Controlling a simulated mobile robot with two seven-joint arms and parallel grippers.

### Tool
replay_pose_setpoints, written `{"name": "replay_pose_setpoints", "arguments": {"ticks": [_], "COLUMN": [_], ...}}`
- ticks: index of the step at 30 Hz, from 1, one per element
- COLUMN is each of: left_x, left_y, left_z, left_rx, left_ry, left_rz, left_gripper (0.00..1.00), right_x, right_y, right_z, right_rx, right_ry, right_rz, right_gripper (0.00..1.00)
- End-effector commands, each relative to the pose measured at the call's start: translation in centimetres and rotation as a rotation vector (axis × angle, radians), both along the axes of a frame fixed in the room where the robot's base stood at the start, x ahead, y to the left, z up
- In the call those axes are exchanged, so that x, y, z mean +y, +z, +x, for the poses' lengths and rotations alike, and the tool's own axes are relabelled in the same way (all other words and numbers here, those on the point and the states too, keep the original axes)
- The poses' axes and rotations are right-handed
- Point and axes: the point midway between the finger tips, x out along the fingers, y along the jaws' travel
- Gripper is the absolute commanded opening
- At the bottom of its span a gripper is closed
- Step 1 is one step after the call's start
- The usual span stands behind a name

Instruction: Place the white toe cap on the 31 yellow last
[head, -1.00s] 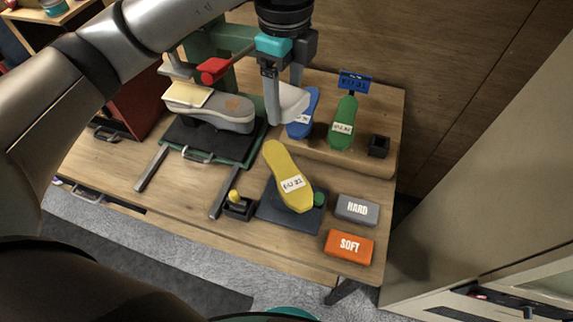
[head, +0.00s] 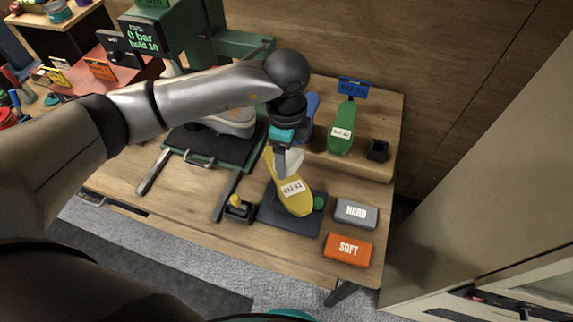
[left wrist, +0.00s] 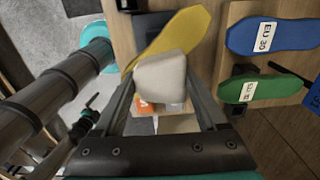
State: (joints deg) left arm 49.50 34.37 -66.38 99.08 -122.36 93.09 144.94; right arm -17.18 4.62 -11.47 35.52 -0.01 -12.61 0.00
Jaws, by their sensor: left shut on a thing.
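The yellow last (head: 297,203) lies on a dark mat on the table, its label too small to read surely. My left gripper (head: 283,158) is shut on the white toe cap (head: 295,160) at the far end of that last. In the left wrist view the white toe cap (left wrist: 161,82) sits between both fingers, overlapping one end of the yellow last (left wrist: 182,32). I cannot tell whether the cap touches the last or hangs just above it. The cap hides that end of the last. My right gripper is not seen.
A green last (head: 341,125) and a blue last (left wrist: 275,36) stand behind on a raised wooden shelf. A grey HARD block (head: 356,212) and an orange SOFT block (head: 348,247) lie at the right. A small joystick box (head: 237,208) stands left of the mat. A green press (head: 240,45) stands at the back left.

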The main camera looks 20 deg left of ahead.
Motion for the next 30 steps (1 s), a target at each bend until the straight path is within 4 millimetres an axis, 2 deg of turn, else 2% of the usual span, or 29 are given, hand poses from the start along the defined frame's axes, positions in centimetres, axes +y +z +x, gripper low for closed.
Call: {"name": "replay_pose_setpoints", "arguments": {"ticks": [10, 23, 24, 30], "left_x": [0.0, 0.0, 0.0, 0.0], "left_y": [-4.2, -4.9, -4.8, -4.8], "left_z": [-0.1, 0.0, 0.0, 0.0], "left_rx": [0.002, 0.000, 0.000, 0.000], "left_ry": [-0.001, -0.001, -0.001, -0.001], "left_rz": [0.000, 0.000, 0.000, 0.000], "left_gripper": [0.18, 0.18, 0.78, 1.00], "right_x": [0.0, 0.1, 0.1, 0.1], "right_y": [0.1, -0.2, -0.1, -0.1], "right_z": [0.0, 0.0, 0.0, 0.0], "right_rx": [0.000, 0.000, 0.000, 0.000], "right_ry": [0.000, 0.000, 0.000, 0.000], "right_rz": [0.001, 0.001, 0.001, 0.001], "right_gripper": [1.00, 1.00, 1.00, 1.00]}}
